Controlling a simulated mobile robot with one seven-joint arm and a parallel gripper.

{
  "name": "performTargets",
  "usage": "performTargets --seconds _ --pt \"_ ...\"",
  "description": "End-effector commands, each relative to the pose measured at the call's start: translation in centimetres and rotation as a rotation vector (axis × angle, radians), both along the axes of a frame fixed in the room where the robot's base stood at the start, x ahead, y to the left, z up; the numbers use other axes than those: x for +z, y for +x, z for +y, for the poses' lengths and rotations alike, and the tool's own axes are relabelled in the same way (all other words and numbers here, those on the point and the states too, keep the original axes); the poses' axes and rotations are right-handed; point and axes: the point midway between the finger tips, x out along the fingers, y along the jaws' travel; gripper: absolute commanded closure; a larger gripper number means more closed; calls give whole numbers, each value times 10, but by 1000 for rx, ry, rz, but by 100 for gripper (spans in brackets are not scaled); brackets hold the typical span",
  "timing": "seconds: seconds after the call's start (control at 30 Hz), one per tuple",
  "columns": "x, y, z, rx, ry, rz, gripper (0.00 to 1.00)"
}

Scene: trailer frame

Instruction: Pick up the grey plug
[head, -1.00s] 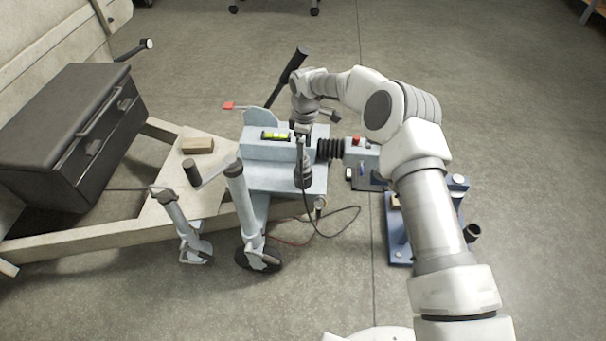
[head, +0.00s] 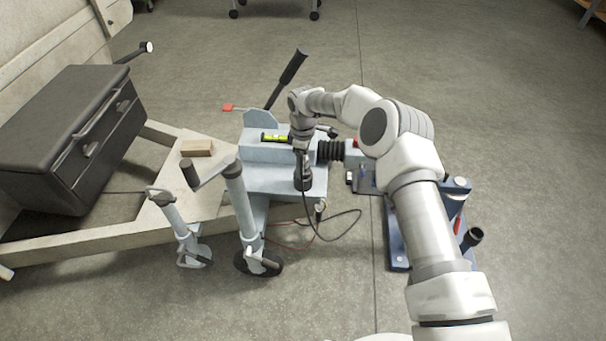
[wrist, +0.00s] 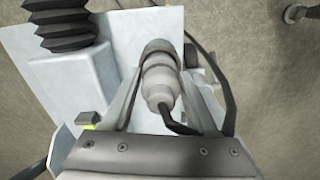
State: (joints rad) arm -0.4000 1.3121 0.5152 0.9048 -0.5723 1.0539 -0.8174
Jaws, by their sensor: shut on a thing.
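The grey plug (wrist: 158,78) sits between the two fingers of my gripper (wrist: 162,60) in the wrist view. It has a dark collar at its far end and a black cable leaving its near end. In the head view my gripper (head: 303,166) points down at the front of the light blue-grey trailer coupling plate, with the dark end of the plug (head: 303,183) just below it. My gripper is shut on the plug. I cannot tell whether the plug touches anything under it.
A black rubber bellows (head: 330,151) and a yellow-green level (head: 275,138) are close to my gripper. A jockey wheel post (head: 240,205) stands front left. A black lever (head: 287,78) rises behind. The cable (head: 345,236) loops below the plate. A blue stand (head: 398,240) is at right.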

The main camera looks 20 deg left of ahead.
Motion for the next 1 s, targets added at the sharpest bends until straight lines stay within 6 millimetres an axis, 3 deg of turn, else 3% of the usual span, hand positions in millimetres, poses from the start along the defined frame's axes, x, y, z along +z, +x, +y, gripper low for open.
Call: performTargets --seconds 0.03,0.2,0.23,0.7,0.87,1.0 --pt "0 0 0 0 0 0 67" --pt "0 0 0 0 0 0 98" --pt "0 0 0 0 0 0 100" --pt "4 1 0 0 1 -2 100" --pt "27 1 1 0 1 -4 100" --pt "57 1 0 1 1 -4 100"
